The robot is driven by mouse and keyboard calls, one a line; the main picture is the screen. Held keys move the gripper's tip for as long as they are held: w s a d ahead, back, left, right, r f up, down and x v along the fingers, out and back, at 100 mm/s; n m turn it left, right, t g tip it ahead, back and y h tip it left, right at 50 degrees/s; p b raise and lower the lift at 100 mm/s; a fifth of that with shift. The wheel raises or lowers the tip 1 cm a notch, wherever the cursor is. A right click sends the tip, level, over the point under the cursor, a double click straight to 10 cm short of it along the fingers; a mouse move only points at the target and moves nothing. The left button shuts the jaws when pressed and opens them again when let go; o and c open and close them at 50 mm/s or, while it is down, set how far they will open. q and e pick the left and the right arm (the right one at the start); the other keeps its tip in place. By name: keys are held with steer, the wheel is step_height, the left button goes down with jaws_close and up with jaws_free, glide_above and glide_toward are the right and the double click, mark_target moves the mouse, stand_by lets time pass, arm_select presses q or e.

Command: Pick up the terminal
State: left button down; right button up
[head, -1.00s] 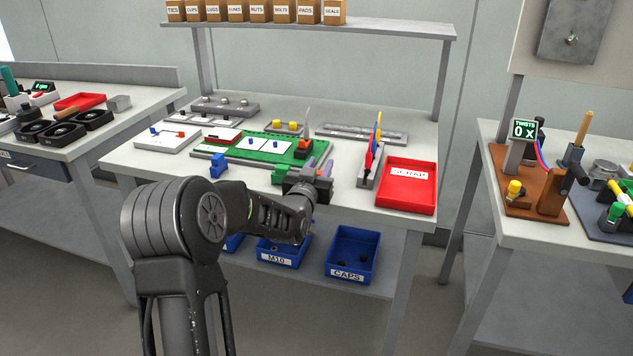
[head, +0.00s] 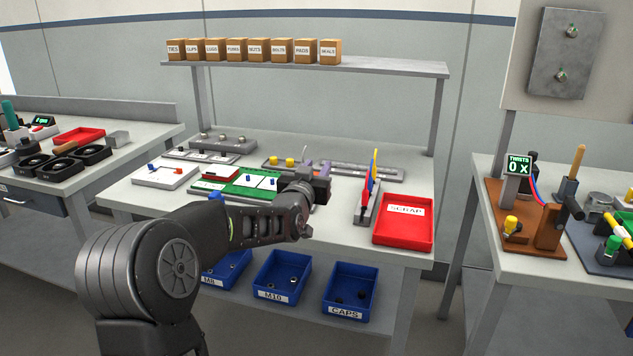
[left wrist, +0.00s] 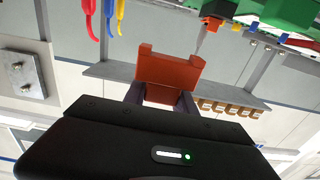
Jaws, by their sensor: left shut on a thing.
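My left gripper (head: 316,168) is over the right end of the green board (head: 246,187) on the middle bench. In the left wrist view the gripper (left wrist: 160,96) is shut on an orange block (left wrist: 170,70), which I take to be the terminal. The block sits between the two dark fingers and has raised ends. In the head view my gripper and wrist hide it. Another small orange piece (left wrist: 211,22) with a thin pin shows by the green board in the wrist view. My right gripper is not in view.
A red SCRAP tray (head: 404,235) stands at the bench's right front. Beside it is a grey holder (head: 367,207) with upright red, blue and yellow items. A shelf (head: 400,68) with small boxes spans the back. Blue bins (head: 350,290) sit below the bench.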

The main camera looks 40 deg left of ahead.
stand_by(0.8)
arm_select(q)
steer(key=s+d+f+m+h+p, duration=0.1)
steer(key=s+d+f+h+p, duration=0.1)
steer(key=d, duration=0.8)
steer(key=s+d+f+m+h+p, duration=0.1)
steer(key=d+f+p, duration=0.3)
steer(key=d, duration=0.6)
steer(key=s+d+f+m+t+h+p, duration=0.1)
steer(key=s+d+f+m+h+p, duration=0.1)
steer(key=d, duration=0.8)
step_height(320, 180, down, 4)
steer(key=shift+s+r+h+p, duration=0.1)
steer(key=shift+s+h+p, duration=0.3)
steer(key=shift+h+p, duration=0.5)
